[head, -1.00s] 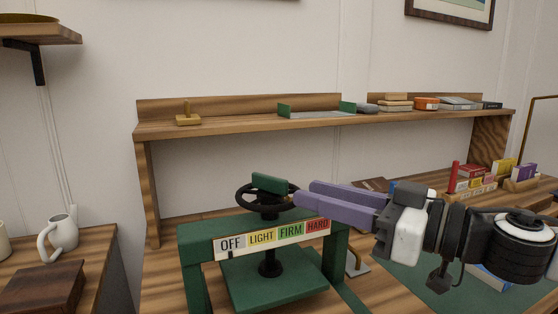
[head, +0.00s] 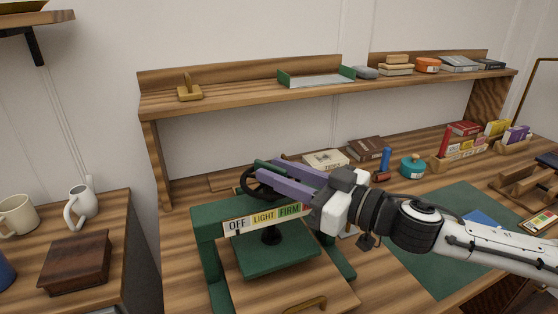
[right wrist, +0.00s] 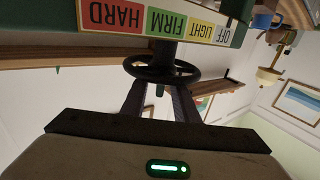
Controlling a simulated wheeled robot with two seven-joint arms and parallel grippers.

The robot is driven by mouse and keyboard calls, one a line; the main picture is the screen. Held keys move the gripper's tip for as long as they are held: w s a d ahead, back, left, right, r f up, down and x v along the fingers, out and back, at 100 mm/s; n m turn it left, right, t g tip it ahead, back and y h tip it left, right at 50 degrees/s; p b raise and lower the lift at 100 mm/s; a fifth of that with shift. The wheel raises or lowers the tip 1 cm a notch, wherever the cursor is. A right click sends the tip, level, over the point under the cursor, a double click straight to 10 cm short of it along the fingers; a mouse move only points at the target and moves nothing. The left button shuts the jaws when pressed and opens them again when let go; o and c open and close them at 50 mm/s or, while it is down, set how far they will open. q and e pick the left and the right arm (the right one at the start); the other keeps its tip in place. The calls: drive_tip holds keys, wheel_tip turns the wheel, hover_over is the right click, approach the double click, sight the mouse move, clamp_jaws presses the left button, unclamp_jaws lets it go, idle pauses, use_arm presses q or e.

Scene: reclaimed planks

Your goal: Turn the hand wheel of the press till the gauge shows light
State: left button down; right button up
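The green press (head: 205,232) stands on the plank bench. Its gauge strip (head: 264,219) reads OFF, LIGHT, FIRM, HARD, and my arm hides the HARD end in the head view. A small dark mark sits at the OFF section. My left gripper is not in view.
A shelf (head: 230,99) with boxes and a green tray (head: 318,80) runs behind the press. A blue-handled stamp (head: 385,160), a teal pot (head: 412,167) and a green mat (head: 440,262) lie to the right. Mugs and a wooden box (head: 77,262) stand on the left.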

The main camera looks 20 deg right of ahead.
drive_tip(key=shift+a, duration=0.1)
clamp_jaws()
idle(0.3)
drive_tip(key=m+t+h, duration=0.1)
drive_tip(key=m+h, duration=0.1)
drive_tip(key=h, duration=0.1)
drive_tip(key=shift+s+a+m+t+h, duration=0.1)
drive_tip(key=shift+a+m+t+h, duration=0.2)
drive_tip(key=shift+a+m+t, duration=0.1)
drive_tip(key=m+h, duration=0.2)
drive_tip(key=h, duration=0.1)
drive_tip(key=m+t+h, duration=0.1)
drive_tip(key=m+h, duration=0.1)
drive_tip(key=h, duration=0.1)
drive_tip(key=shift+a+h, duration=0.2)
drive_tip(key=shift+h, duration=0.2)
drive_tip(key=shift+m+h, duration=0.5)
drive_tip(key=shift+h, duration=0.2)
